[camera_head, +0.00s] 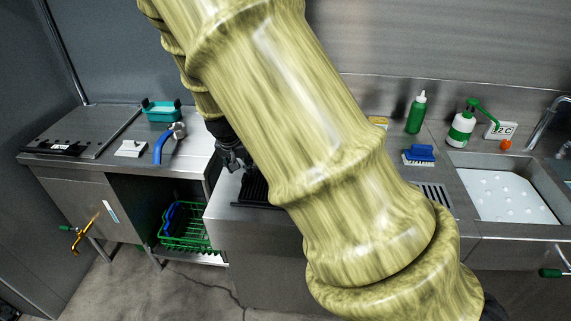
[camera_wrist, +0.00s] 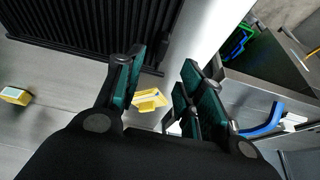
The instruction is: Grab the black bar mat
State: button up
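The black bar mat (camera_head: 253,192) is dark and ridged and lies flat on the steel counter; my arm covers its right part in the head view. It also shows at the upper left of the wrist view (camera_wrist: 75,25), cut off by the picture's edge. My gripper (camera_head: 234,160) is just above and beside the mat's far left end in the head view. In the wrist view my gripper (camera_wrist: 163,75) has its teal-padded fingers apart, with the left finger overlapping the mat's edge. Whether it touches the mat cannot be told. Nothing is held between the fingers.
A yellow item (camera_wrist: 150,99) shows beyond the finger gap, and another yellow block (camera_wrist: 15,95) lies on the counter. A green bottle (camera_head: 416,113), a blue brush (camera_head: 419,154) and a sink (camera_head: 510,195) are at right. A green basket (camera_head: 187,232) sits on a low shelf.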

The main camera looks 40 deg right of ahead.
aim_at(244, 177)
jog(key=shift+w+d+f, duration=0.1)
jog(key=shift+w+f, duration=0.3)
jog(key=shift+f, duration=0.2)
jog(key=shift+w+f, duration=0.35)
jog(key=shift+f, duration=0.25)
jog(key=shift+d+f, duration=0.1)
jog(key=shift+f, duration=0.05)
jog(key=shift+s+d+p, duration=0.1)
jog(key=shift+s+p, duration=0.15)
jog(key=shift+p, duration=0.05)
jog(key=shift+f, duration=0.25)
jog(key=shift+p+x, duration=1.1)
jog(key=shift+x, duration=1.3)
jog(key=shift+s, duration=0.15)
jog(key=shift+c, duration=0.4)
grip_shut()
